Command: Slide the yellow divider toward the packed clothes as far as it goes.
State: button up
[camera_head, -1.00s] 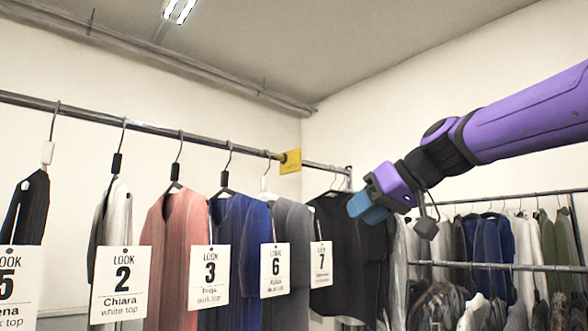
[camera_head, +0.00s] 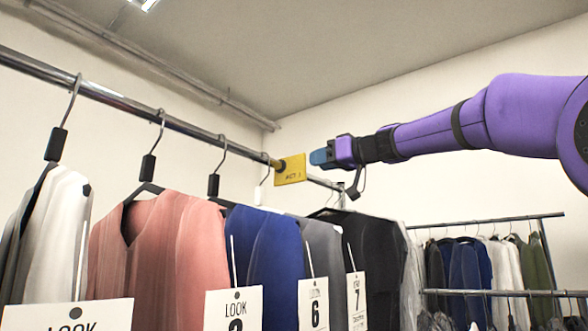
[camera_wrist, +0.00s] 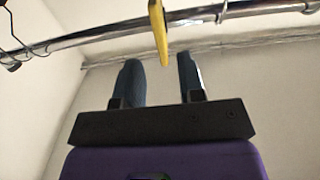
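In the wrist view the divider (camera_wrist: 158,32) appears edge-on, above and between my two fingers. My gripper (camera_head: 318,157) is just right of the divider in the head view, at about its height. In the wrist view my gripper (camera_wrist: 162,75) has its blue fingers apart with nothing between the tips. Whether it touches the divider I cannot tell.
Tagged clothes hang along the rail, including a pink top (camera_head: 160,250) and a white top (camera_head: 55,235). A black top (camera_head: 375,250) hangs below my gripper. A second rack (camera_head: 480,222) of clothes stands behind at the right. The space above the rail is clear.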

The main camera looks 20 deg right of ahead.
aim_at(284, 169)
jog(key=x, duration=0.8)
jog(key=shift+w+a+f, duration=0.1)
jog(key=shift+w+a, duration=0.05)
jog(key=shift+c, duration=0.2)
grip_shut()
